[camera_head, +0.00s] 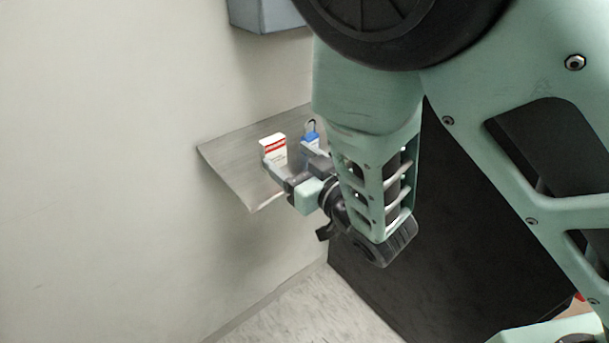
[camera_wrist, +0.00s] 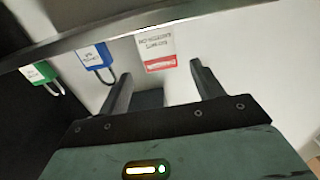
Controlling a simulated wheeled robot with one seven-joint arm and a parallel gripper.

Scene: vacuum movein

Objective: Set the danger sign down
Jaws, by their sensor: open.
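The danger sign (camera_head: 273,148) is a small white tag with a red band, standing at the shelf (camera_head: 232,160) on the wall. In the wrist view the danger sign (camera_wrist: 156,50) appears upside down, just beyond and between the fingertips. My gripper (camera_head: 286,157) is at the shelf, close to the sign, with its fingers apart. The wrist view shows my gripper (camera_wrist: 162,76) open with a gap around the sign's line; I cannot tell whether either finger touches it.
A blue padlock (camera_head: 310,138) is right beside the sign; it also shows in the wrist view (camera_wrist: 95,57). A green padlock (camera_wrist: 38,72) is farther along. A grey box (camera_head: 264,14) is above the shelf. A black panel (camera_head: 450,230) stands at the right.

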